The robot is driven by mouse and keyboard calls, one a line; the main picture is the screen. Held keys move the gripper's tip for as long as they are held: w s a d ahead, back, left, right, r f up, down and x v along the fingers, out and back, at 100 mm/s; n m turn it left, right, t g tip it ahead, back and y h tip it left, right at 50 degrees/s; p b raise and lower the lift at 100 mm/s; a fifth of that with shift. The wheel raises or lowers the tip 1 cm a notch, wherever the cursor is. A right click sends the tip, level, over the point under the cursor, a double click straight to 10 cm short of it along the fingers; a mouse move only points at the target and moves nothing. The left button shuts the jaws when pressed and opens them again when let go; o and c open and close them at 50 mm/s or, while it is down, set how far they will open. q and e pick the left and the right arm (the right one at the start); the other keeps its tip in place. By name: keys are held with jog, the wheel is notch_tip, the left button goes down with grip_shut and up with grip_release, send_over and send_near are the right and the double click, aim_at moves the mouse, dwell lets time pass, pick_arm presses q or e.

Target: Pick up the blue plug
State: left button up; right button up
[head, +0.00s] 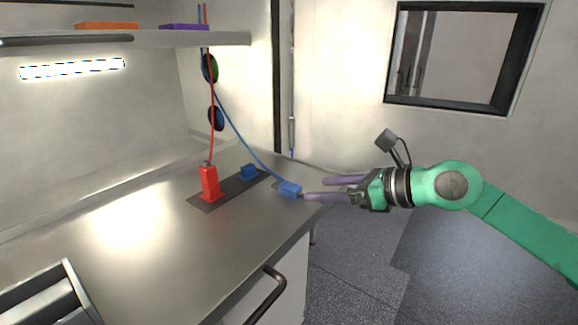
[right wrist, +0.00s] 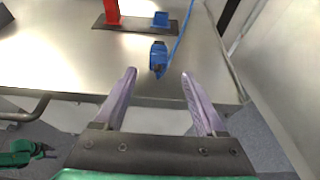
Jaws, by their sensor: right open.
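The blue plug (head: 289,190) lies on the metal counter near its right edge, with a blue cable running up from it. It also shows in the right wrist view (right wrist: 158,58), ahead of the fingertips and roughly between their lines. My right gripper (head: 312,190) is open, reaching in from the right with its purple fingers just short of the plug. In the right wrist view its fingers (right wrist: 158,72) stand apart with nothing between them. My left gripper does not show clearly in the head view; a green arm part is at the lower left of the wrist view.
A red plug (head: 209,184) stands on a dark plate (head: 232,189), beside a blue socket (head: 249,172). Red and blue cables rise to the shelf (head: 150,40). A drawer handle (head: 267,296) juts from the counter front. The counter's left middle is clear.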

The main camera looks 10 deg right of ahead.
aim_at(298, 189)
jog(key=shift+p+x, duration=0.5)
jog(key=shift+x, duration=0.4)
jog(key=w+a+p, duration=0.2)
jog(key=p, duration=0.1)
jog(key=shift+r, duration=0.1)
jog(key=shift+w+a+f, duration=0.7)
jog(key=shift+w+f, duration=0.05)
jog(key=shift+f, duration=0.1)
jog(key=shift+w+f, duration=0.1)
jog(key=shift+f, duration=0.05)
jog(key=shift+d, duration=0.1)
jog(key=c, duration=0.9)
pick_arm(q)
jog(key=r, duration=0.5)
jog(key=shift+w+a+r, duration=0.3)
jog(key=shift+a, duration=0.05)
pick_arm(e)
grip_shut()
